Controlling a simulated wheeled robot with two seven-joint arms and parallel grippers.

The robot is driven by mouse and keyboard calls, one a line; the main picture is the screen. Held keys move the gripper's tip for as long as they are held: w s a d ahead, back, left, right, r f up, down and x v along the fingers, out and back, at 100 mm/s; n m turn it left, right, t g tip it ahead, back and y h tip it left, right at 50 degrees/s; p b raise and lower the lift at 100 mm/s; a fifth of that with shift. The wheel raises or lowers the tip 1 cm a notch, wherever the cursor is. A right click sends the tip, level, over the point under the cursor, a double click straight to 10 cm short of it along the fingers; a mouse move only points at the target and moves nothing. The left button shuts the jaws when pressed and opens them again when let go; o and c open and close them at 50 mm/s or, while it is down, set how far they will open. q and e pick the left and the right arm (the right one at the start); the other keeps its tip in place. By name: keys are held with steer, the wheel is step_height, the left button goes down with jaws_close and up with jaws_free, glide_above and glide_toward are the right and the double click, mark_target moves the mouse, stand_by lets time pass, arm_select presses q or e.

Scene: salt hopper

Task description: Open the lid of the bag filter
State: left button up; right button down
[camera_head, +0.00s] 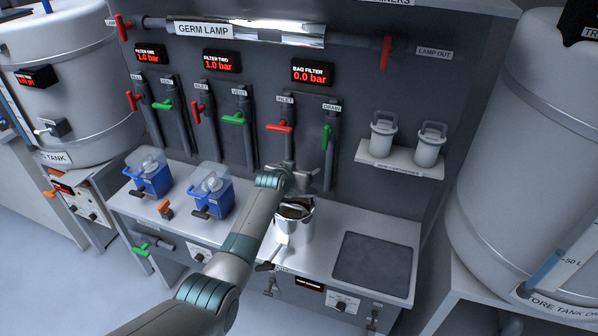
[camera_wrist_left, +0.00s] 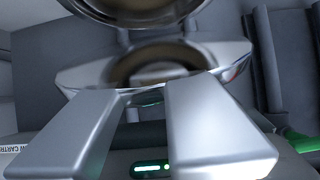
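The bag filter (camera_head: 291,232) is a shiny metal vessel on the bench, below the "BAG FILTER 0.0 bar" display. Its top shows a dark, brownish opening, partly covered by my arm. In the left wrist view, the bag filter's rim and opening (camera_wrist_left: 155,62) lie just beyond the fingertips. A round metal part, apparently the raised lid (camera_wrist_left: 135,8), is cut off at the top edge. My left gripper (camera_head: 301,180) is just above and behind the vessel's mouth. Its two fingers (camera_wrist_left: 148,92) stand apart with nothing visible gripped between them. My right gripper is out of view.
Two blue-bodied filters (camera_head: 150,180) (camera_head: 211,196) stand left on the bench. Red inlet (camera_head: 280,127) and green drain (camera_head: 326,137) handles are on the wall behind. A shelf (camera_head: 400,163) holds two white cartridges. A dark mat (camera_head: 373,265) lies clear at right.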

arm_select(q)
steer(key=shift+s+f, duration=0.1)
steer(key=shift+f, duration=0.1)
steer(key=shift+s+a, duration=0.1)
steer(key=shift+s, duration=0.05)
steer(key=shift+s+a+r, duration=0.2)
steer(key=shift+s+r, duration=0.1)
steer(key=shift+s, duration=0.25)
steer(key=b+v, duration=0.2)
steer(key=v, duration=1.3)
steer(key=shift+s+r, duration=0.2)
steer(key=shift+r, duration=0.1)
steer(key=shift+c, duration=0.7)
